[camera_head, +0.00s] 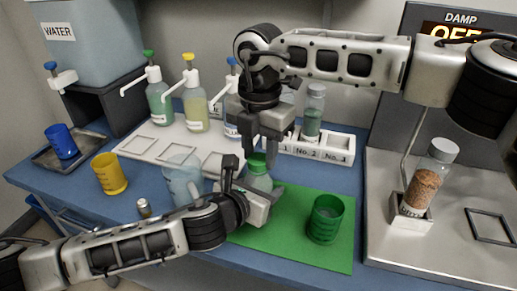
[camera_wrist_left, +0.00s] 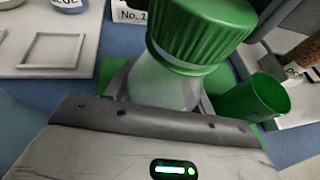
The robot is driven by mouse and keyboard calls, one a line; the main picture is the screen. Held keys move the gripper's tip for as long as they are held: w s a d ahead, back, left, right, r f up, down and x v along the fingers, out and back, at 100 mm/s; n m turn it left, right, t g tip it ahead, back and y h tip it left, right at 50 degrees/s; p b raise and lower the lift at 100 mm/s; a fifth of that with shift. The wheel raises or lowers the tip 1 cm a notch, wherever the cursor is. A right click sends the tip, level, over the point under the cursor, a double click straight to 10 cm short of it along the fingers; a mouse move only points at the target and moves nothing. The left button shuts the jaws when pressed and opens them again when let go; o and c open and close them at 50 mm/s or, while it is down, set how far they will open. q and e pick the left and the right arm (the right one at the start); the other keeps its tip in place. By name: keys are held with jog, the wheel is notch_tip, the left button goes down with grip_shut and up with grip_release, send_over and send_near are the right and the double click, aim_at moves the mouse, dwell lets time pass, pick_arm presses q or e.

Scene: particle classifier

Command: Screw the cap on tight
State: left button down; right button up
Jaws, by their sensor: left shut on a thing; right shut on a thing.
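A clear bottle (camera_head: 259,183) with a green cap (camera_head: 257,161) stands upright over the green mat. My left gripper (camera_head: 257,193) is shut on the bottle's body from the side. In the left wrist view the bottle (camera_wrist_left: 160,86) sits between the gripper's dark fingers, and the ribbed cap (camera_wrist_left: 203,32) is on its neck. My right gripper (camera_head: 268,150) points down from above and is shut on the cap. Its fingers partly hide the cap in the head view. How tight the cap sits cannot be told.
A green cup (camera_head: 326,219) stands right on the green mat (camera_head: 290,248). A clear beaker (camera_head: 183,178) and a yellow cup (camera_head: 109,173) stand left. Pump bottles (camera_head: 195,103) and a labelled rack (camera_head: 322,151) are behind. A bottle of brown grains (camera_head: 428,180) stands at the right.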

jog(key=m, duration=0.8)
jog(key=shift+s+d, duration=0.1)
jog(key=shift+s, duration=0.05)
jog(key=m, duration=0.6)
jog(key=shift+s, duration=0.1)
jog(key=o, duration=1)
jog(key=shift+c, duration=0.2)
jog(key=shift+r, duration=2.25)
jog(key=shift+c, duration=0.4)
